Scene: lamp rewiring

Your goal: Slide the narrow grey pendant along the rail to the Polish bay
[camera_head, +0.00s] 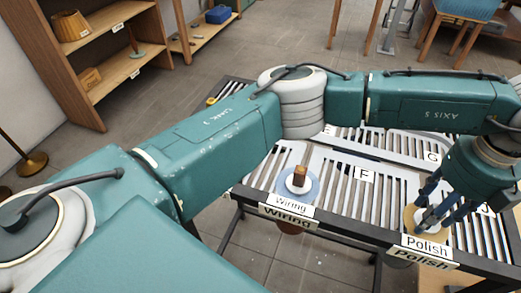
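My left gripper (432,217) reaches across from the left and points down at the Polish bay, its dark fingers low over the rail table. A small pale grey piece (430,214) shows between the fingers; it may be the narrow grey pendant, but the fingers hide most of it. I cannot tell whether they grip it or only stand around it. The Polish bay has a tan round pad (409,218) and a Polish label (427,246) on the front edge. My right gripper is out of view.
The Wiring bay has a blue round pad (283,187) bearing a pale piece with a brown block (299,175). The slatted table (340,193) is clear between the bays near the F label (364,174). Shelves (125,66) stand back left. My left arm hides much of the rail.

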